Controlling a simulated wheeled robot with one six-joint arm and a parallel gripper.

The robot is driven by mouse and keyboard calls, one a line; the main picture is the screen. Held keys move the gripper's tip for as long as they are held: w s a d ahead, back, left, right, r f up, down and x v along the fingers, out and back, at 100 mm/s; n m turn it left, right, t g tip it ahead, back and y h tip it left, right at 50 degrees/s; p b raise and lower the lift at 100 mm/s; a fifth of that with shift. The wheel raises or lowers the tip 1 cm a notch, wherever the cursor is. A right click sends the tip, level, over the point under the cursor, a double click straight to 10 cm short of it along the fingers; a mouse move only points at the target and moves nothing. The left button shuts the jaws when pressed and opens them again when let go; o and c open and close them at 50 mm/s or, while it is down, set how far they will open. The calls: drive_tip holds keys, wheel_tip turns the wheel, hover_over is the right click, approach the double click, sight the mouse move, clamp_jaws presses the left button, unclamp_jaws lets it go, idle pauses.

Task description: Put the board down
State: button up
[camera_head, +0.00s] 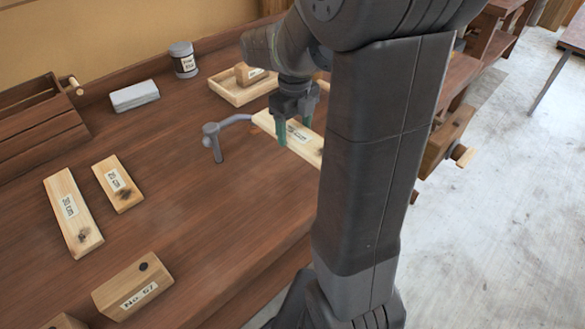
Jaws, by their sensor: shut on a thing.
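A pale wooden board (268,122) with a paper label is in my gripper (295,130), at the right part of the workbench (190,215). My gripper points down with its greenish fingers shut on the board. My arm hides the board's right end. I cannot tell whether the board touches the bench or hangs a little above it. Two other labelled boards lie flat at the left: one marked 30 cm (73,213) and a shorter one marked 25 cm (118,184).
A grey metal holdfast (213,138) stands just left of the held board. A shallow wooden tray (232,92), a jar (184,60) and a grey block (134,96) are behind. A block marked No 67 (133,286) is in front. The bench's middle is clear.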

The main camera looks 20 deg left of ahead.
sight(294, 168)
drive_tip(key=shift+w+f, duration=0.1)
drive_tip(key=shift+f, duration=0.4)
wheel_tip(294, 168, down, 10)
drive_tip(key=shift+r, duration=0.15)
drive_tip(key=o, duration=1.1)
drive_tip(key=shift+c, duration=0.2)
wheel_tip(294, 168, up, 12)
